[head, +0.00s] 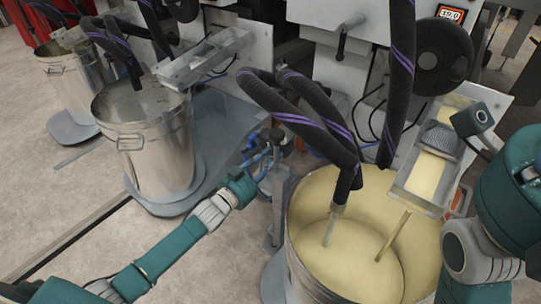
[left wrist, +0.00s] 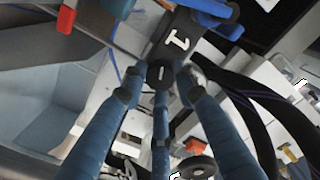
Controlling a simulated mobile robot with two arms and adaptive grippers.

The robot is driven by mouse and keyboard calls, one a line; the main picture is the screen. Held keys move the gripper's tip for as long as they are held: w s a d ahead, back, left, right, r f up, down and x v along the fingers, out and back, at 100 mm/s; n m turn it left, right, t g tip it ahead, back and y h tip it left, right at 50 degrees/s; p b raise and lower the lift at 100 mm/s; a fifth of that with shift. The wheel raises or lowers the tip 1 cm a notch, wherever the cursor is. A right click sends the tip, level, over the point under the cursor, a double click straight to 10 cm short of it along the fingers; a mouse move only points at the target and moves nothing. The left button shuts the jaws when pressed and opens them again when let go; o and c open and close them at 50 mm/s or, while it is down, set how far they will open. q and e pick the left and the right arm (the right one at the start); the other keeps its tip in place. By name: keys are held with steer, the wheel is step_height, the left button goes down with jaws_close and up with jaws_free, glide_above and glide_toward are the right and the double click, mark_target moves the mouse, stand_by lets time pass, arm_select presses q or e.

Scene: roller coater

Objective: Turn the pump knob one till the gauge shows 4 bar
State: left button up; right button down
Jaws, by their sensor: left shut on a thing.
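The pump knob (left wrist: 161,74) is a small dark round knob with a white line, beside a dark plate (left wrist: 178,40) marked with a white 1. My left gripper (left wrist: 160,84) has its blue fingers with dark tips closed around this knob from several sides. In the head view my left gripper (head: 262,158) reaches to the dark pump part (head: 277,143) on a stand between the two containers; the knob itself is hard to make out there. I cannot make out a pressure gauge with a readable value. My right arm shows at the right, but its gripper is not visible.
A large bucket of cream-coloured liquid (head: 297,225) stands right of my left gripper, with thick black hoses (head: 325,120) hanging into it. A metal bucket (head: 150,150) stands to the left. A small display (head: 450,14) is on the machine.

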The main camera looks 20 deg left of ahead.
arm_select(q)
steer(key=shift+s+d+m+p, duration=0.1)
steer(key=shift+m+p, duration=0.1)
steer(key=shift+m, duration=2.1)
steer(key=shift+w+d+m+p, duration=0.1)
steer(key=shift+m+p, duration=0.05)
steer(key=shift+m, duration=2.15)
steer(key=shift+s+d+m+p, duration=0.1)
steer(key=shift+m+p, duration=0.1)
steer(key=shift+m, duration=2.1)
steer(key=shift+f, duration=0.1)
steer(key=o, duration=1.1)
steer(key=shift+o, duration=0.2)
steer(key=shift+a, duration=0.1)
steer(key=v, duration=1.2)
